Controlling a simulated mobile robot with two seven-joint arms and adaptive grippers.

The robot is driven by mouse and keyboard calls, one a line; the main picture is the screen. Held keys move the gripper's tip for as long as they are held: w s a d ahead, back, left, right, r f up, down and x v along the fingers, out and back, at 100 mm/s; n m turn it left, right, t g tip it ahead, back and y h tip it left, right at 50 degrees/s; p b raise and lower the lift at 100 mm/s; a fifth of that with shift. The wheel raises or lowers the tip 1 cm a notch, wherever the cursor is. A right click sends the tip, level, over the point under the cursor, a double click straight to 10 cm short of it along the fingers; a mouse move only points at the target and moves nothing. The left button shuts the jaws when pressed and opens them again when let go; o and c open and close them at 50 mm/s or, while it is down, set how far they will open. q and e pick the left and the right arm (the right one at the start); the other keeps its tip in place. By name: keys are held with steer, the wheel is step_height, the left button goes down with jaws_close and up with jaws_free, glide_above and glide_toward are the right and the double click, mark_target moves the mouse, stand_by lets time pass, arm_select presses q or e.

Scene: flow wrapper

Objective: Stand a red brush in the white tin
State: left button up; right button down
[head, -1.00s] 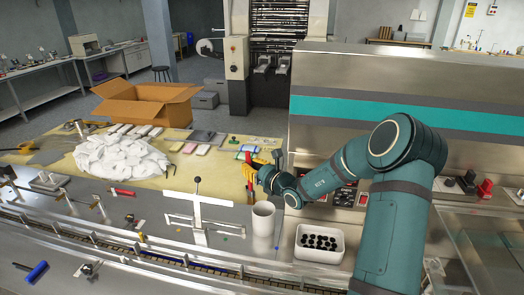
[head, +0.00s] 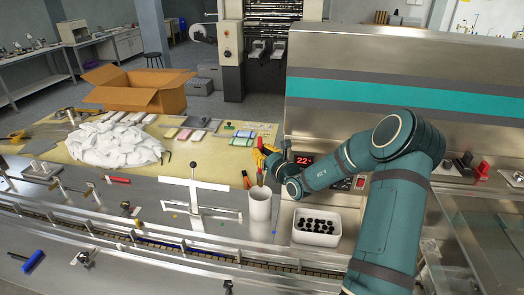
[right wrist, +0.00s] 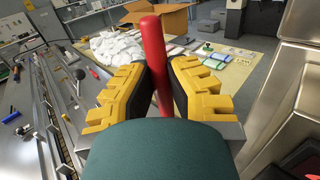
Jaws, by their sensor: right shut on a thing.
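My right gripper (head: 262,157) is shut on a red brush (head: 260,174), just above the white tin (head: 260,210). The brush is roughly upright, and its lower end is at the tin's mouth; I cannot tell how far inside it is. In the right wrist view the red handle (right wrist: 154,55) stands between the yellow fingers (right wrist: 160,85), and the tin is hidden. The tin stands upright on the grey worktop. My left gripper is not in view.
A white tub of black pieces (head: 317,227) stands right of the tin. A metal cross-shaped fixture (head: 194,195) is to its left. A small orange-red and dark object (head: 246,180) is close behind the tin. A conveyor rail (head: 200,250) runs along the front.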

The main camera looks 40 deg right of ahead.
mark_target(262, 174)
steer(key=shift+f+b, duration=2.9)
steer(key=shift+f, duration=1.9)
steer(key=c, duration=1)
jaws_free()
steer(key=shift+c, duration=0.2)
steer(key=s+a, duration=0.1)
steer(key=s, duration=1.1)
steer(key=shift+f, duration=0.2)
steer(key=shift+a, duration=0.1)
